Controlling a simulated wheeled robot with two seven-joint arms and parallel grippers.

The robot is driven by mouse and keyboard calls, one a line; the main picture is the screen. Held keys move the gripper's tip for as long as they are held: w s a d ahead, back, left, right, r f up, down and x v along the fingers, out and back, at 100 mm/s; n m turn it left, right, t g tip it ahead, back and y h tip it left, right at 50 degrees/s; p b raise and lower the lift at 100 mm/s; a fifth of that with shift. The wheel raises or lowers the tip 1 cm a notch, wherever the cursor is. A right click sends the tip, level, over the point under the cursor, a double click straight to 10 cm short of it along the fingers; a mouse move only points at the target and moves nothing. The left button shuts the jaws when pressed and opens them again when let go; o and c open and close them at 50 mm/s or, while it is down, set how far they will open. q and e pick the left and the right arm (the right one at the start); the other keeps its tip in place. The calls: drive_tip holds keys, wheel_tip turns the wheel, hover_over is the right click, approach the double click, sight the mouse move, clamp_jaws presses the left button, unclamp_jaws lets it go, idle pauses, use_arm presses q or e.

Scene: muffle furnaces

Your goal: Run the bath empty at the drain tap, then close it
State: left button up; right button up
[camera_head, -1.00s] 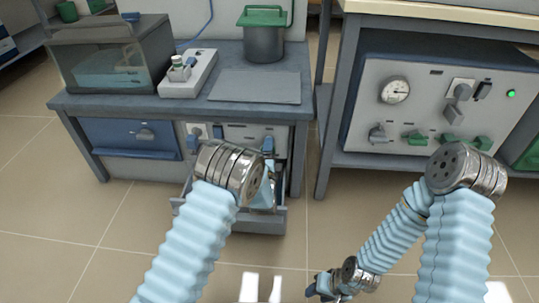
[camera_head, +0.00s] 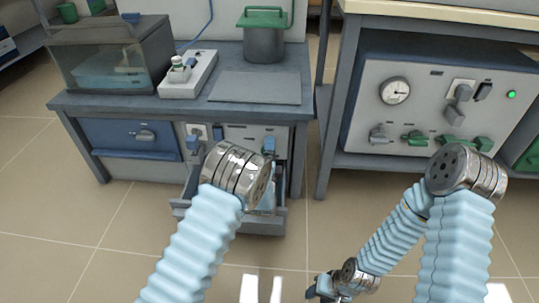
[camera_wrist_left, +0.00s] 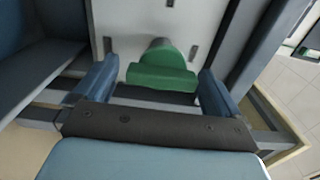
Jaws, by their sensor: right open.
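The bath (camera_head: 115,65) is a clear-walled tank at the left end of the bench in the head view, with pale blue water low in it. In the left wrist view, a green tap handle (camera_wrist_left: 160,72) sticks out from a pale panel. My left gripper (camera_wrist_left: 157,80) is open, with one blue finger on each side of the handle and visible gaps between. I cannot tell whether the tap is open. In the head view my left wrist hides this gripper and the handle. My right gripper (camera_head: 318,288) is open and empty, low over the floor.
An open drawer (camera_head: 262,224) sits under the bench behind my left wrist. A grey pot with a green lid (camera_head: 264,38) and a white power strip (camera_head: 188,78) stand on the bench. A panel with a gauge (camera_head: 396,91) and several taps is at right. The floor between is clear.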

use_arm(q)
drive_tip(key=s+p, duration=0.2)
drive_tip(key=s, duration=1.1)
drive_tip(key=shift+s+a, duration=0.25)
drive_tip(key=shift+s, duration=0.15)
